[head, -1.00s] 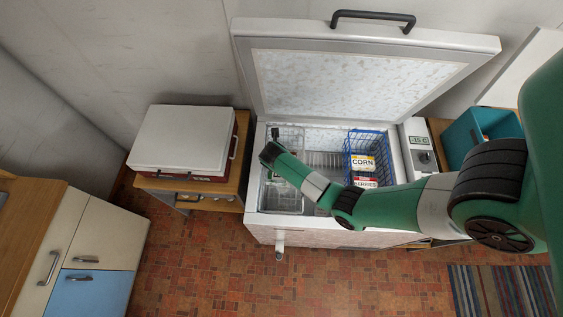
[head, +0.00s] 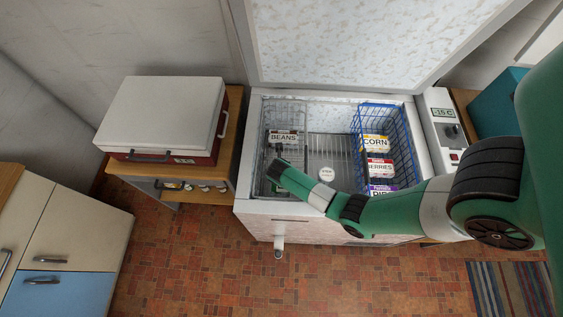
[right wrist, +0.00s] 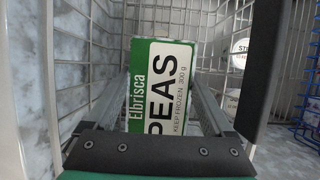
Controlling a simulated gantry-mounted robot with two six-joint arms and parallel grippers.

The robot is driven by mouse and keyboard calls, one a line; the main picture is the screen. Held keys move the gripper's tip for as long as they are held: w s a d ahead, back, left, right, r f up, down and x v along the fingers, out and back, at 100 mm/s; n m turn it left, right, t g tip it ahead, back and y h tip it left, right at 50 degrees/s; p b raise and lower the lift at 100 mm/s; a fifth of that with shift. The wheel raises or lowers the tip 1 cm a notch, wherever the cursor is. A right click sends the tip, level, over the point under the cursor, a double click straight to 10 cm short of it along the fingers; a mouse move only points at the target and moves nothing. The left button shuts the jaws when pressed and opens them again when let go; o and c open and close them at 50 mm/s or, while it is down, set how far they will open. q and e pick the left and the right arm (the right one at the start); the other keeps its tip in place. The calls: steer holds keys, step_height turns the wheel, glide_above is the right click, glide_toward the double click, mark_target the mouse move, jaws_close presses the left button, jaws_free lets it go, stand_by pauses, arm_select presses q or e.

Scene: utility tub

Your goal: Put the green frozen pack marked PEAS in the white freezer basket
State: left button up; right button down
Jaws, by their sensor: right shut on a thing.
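The green and white PEAS pack (right wrist: 160,85) stands between the fingers of my right gripper (right wrist: 160,76), which is shut on it. White wires of the freezer basket (right wrist: 95,55) show on both sides and behind the pack in the right wrist view. In the head view my right gripper (head: 272,170) is at the front part of the white basket (head: 287,101), at the freezer's left side. A BEANS pack (head: 284,137) lies in that basket behind the gripper. My left gripper is not in view.
A blue wire basket (head: 378,107) with CORN (head: 375,143), BERRIES (head: 380,168) and a purple-labelled pack stands at the freezer's right. A round white-lidded tub (head: 326,174) sits between the baskets. The freezer lid (head: 360,40) is open.

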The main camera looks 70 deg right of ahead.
steer(key=shift+f+b, duration=1.25)
steer(key=shift+f, duration=1.5)
steer(key=shift+w, duration=0.1)
steer(key=shift+f, duration=0.2)
jaws_free()
steer(key=shift+r, duration=0.1)
